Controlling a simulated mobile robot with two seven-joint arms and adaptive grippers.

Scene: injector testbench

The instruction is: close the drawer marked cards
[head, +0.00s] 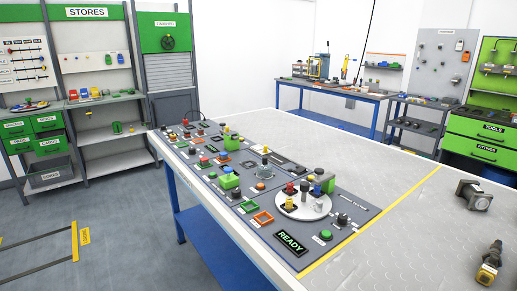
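A bank of small green drawers stands at the far left, under the stores shelving. The drawer that seems to be marked cards (48,146) is the lower right one of these; its label is tiny. I cannot tell how far its front stands out from its neighbours. Below it is a wider grey drawer or bin (50,176) with a small label I cannot read surely. Neither of my grippers is in view.
A large workbench (390,190) with a control panel (215,165) fills the middle and right. Open grey floor (120,230) lies left of it, with a yellow-marked frame (75,240) on the floor. Green drawers marked tools (493,128) stand far right.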

